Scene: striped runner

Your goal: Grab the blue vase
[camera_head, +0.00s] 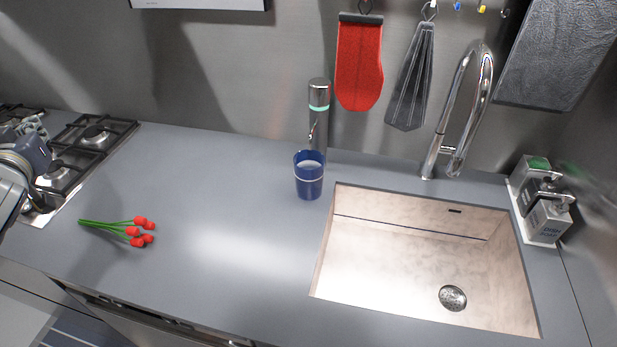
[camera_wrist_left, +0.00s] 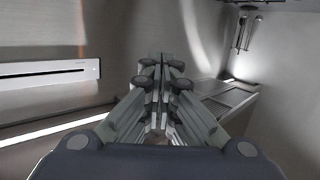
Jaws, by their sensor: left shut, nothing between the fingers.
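The blue vase (camera_head: 309,180) stands upright on the grey counter, just left of the sink and in front of a silver cylinder. It has a light band around it and an open top. My left gripper (camera_head: 36,125) is at the far left edge of the head view, over the stove and far from the vase. In the left wrist view its fingers (camera_wrist_left: 160,75) are closed together with nothing between them. The vase is not visible in that wrist view. My right gripper is not in view.
Red tulips (camera_head: 135,232) with green stems lie on the counter (camera_head: 215,215) at left. The sink (camera_head: 420,260) with a tall faucet (camera_head: 470,95) is at right. A silver cylinder (camera_head: 319,110) stands behind the vase. The counter between tulips and vase is clear.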

